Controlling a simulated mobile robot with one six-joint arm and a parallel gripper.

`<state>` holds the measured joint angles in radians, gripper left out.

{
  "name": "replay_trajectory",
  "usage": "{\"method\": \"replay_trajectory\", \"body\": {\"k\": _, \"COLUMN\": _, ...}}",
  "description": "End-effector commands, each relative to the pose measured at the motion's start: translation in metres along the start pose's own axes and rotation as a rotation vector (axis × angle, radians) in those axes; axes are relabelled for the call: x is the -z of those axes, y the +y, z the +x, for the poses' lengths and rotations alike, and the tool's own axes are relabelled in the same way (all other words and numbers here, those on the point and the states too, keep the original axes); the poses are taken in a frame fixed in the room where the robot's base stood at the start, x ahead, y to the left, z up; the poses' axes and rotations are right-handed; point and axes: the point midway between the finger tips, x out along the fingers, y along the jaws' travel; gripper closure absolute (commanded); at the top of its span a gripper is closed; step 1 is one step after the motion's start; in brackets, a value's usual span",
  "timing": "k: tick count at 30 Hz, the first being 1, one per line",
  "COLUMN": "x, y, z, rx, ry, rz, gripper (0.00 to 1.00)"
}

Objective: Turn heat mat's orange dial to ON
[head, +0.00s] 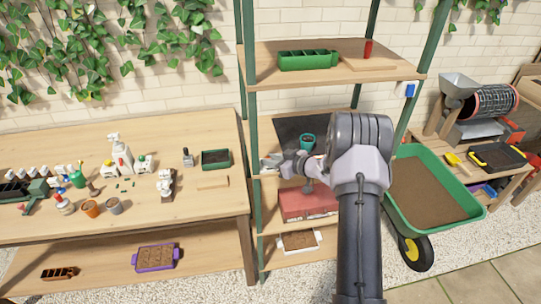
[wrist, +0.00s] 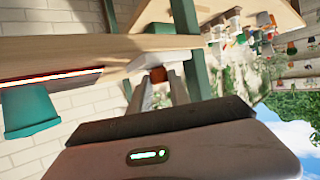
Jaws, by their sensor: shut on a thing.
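The heat mat (head: 290,128) lies dark and flat on the middle shelf, with a teal pot (head: 307,141) standing on it. In the wrist view, which is nearly upside down, the pot (wrist: 27,108) and a glowing red-orange line (wrist: 50,77) along the mat show at the left. The white control box (wrist: 165,62) sits at the shelf edge and carries the orange dial (wrist: 159,75). My gripper (wrist: 159,82) is shut on the dial, one finger on each side. The dial's marking and exact setting cannot be read. In the head view my gripper (head: 281,164) is small and partly hidden.
Green shelf posts (head: 247,60) stand close to my gripper. A red box (head: 305,204) is on the shelf below, and a green planter (head: 308,60) is above. A crowded wooden bench (head: 225,200) is left; a green wheelbarrow (head: 458,215) is right.

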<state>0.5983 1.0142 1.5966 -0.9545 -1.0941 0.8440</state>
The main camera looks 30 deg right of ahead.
Motion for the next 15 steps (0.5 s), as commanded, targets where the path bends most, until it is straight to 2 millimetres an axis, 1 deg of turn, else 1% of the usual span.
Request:
{"method": "replay_trajectory", "body": {"k": 1, "x": 0.0036, "y": 0.0017, "z": -0.0013, "rx": 0.019, "ry": 0.002, "rz": -0.011, "gripper": 1.0}}
{"method": "replay_trajectory", "body": {"k": 6, "x": 0.0023, "y": 0.0021, "z": -0.0003, "rx": 0.086, "ry": 0.002, "rz": -0.038, "gripper": 1.0}}
{"method": "replay_trajectory", "body": {"k": 15, "x": 0.0016, "y": 0.0027, "z": 0.0003, "rx": 0.133, "ry": 0.003, "rz": -0.057, "gripper": 1.0}}
